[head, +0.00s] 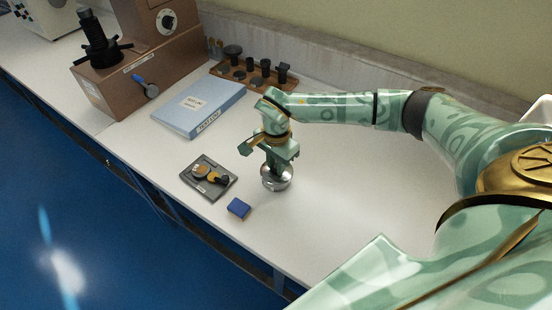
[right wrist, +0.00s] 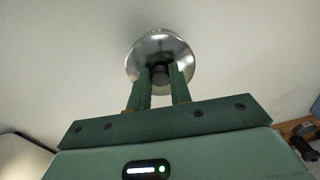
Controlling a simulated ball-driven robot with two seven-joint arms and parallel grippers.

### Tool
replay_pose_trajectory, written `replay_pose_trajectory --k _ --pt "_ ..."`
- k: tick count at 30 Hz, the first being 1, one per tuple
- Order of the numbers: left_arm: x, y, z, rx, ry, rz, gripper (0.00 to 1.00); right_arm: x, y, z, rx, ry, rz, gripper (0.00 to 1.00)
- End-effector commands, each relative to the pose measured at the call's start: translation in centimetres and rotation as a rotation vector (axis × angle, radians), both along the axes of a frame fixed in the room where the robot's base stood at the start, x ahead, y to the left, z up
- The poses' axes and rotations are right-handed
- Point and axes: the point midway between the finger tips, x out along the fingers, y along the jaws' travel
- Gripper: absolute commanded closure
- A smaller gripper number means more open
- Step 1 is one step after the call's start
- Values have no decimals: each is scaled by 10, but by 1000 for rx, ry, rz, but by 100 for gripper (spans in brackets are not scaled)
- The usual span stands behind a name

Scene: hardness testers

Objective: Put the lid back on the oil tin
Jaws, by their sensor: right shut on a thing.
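The oil tin (head: 277,183) is a small, round, silvery tin on the white bench, right of the grey tray in the head view. My right gripper (head: 276,164) points down directly over it. In the right wrist view, the fingers (right wrist: 161,78) are shut on the dark knob (right wrist: 160,72) of a shiny round metal lid (right wrist: 150,50). The lid is at or just above the top of the tin. The gripper hides much of it, so I cannot tell whether it is seated. My left gripper is not in view.
A grey tray (head: 190,180) with small round parts lies left of the tin, and a blue block (head: 238,208) in front. Behind are a blue binder (head: 190,112), a wooden rack (head: 228,72) of dark parts and a brown tester (head: 130,85). The bench right of the tin is clear.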

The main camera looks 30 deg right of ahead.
Motion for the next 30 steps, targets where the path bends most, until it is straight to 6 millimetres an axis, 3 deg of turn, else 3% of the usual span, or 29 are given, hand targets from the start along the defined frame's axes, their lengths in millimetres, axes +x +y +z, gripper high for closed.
replay_pose_trajectory --k 11,12,14,20,23,30 --pt "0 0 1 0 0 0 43 0 0 0 0 -1 0 100" --pt "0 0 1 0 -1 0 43 0 0 0 0 -1 0 71" --pt "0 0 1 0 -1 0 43 0 0 0 0 -1 0 55" --pt "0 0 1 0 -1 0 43 0 0 0 0 -1 0 54" --pt "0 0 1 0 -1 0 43 0 0 0 0 0 0 32" --pt "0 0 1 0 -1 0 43 0 0 0 0 0 0 32"
